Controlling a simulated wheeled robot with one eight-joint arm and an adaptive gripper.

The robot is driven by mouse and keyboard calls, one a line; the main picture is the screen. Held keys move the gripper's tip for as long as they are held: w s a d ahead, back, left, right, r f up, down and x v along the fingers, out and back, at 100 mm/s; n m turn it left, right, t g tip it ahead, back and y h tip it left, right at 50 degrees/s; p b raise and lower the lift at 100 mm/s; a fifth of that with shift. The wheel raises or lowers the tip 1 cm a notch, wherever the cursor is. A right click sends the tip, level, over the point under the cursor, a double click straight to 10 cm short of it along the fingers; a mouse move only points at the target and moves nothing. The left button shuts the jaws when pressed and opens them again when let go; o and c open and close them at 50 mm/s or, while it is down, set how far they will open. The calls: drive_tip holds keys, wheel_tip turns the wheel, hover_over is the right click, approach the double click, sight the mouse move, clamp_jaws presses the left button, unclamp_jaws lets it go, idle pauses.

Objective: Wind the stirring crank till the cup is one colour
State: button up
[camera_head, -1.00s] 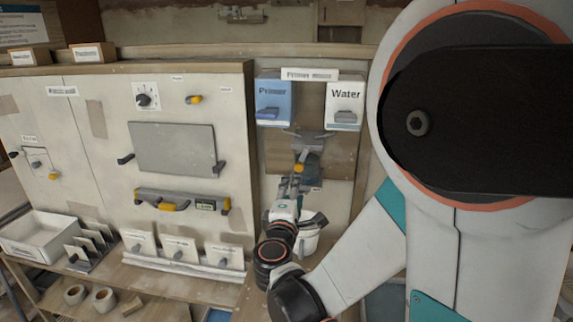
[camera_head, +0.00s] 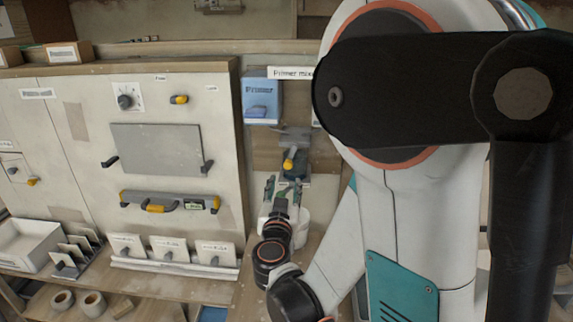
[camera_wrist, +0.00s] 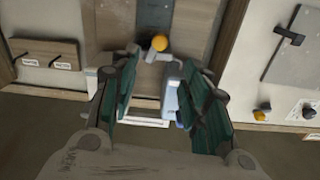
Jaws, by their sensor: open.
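The stirring crank has a yellow knob (camera_head: 290,158) below the primer mixer sign. In the wrist view the knob (camera_wrist: 160,43) lies just beyond the fingertips, near the middle of the gap, with a pale metal arm beside it. My gripper (camera_head: 283,188) is open, just below the knob in the head view and apart from it. Its green-padded fingers (camera_wrist: 160,65) stand on both sides in the wrist view. A white rounded vessel, likely the cup (camera_head: 299,228), is partly behind my gripper. Its contents and colour are hidden.
The blue Primer box (camera_head: 262,100) hangs above left of the crank. My arm covers the right side, including the Water box. Small cards stand on the bench below.

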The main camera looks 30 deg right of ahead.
sight(288, 166)
drive_tip(key=b+x, duration=0.1)
drive_tip(key=x, duration=1.2)
drive_tip(key=shift+w+d+b, duration=0.2)
drive_tip(key=shift+b, duration=0.1)
clamp_jaws()
